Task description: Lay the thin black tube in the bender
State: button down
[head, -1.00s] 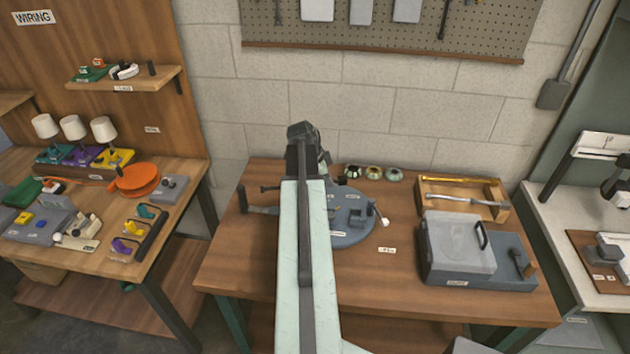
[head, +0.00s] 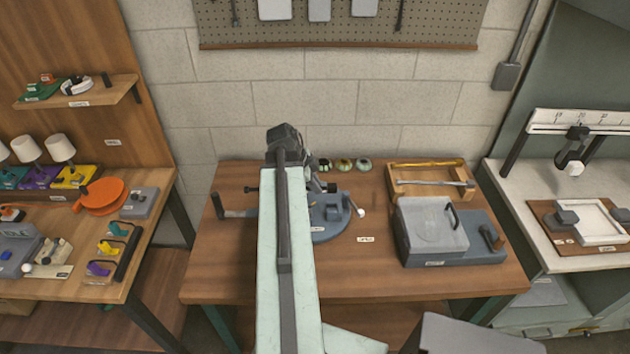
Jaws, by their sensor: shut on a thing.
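The bender (head: 330,222) is a round blue-grey base on the middle bench, with a white-tipped lever at its right. My arm covers its left and middle part. My gripper (head: 312,180) is over the back of the bender, its fingertips mostly hidden behind my own arm. A short dark stub (head: 251,188) shows left of the arm, level with the gripper. It looks like one end of the thin black tube, held roughly level across the picture. The tube's middle is hidden. I cannot tell whether it touches the bender.
Several small round cups (head: 344,165) stand behind the bender. A wooden tray (head: 432,191) with rods and a grey lidded box (head: 432,225) are at the right of the bench. The bench's front (head: 350,285) is clear. Other benches stand on both sides.

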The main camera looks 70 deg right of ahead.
jog(key=shift+f+b, duration=4.7)
jog(key=shift+b, duration=0.05)
jog(key=shift+f, duration=0.25)
jog(key=c, duration=1.4)
grip_release()
jog(key=p+v, duration=0.7)
jog(key=v, duration=0.1)
jog(key=shift+s, duration=0.1)
jog(key=shift+f, duration=0.1)
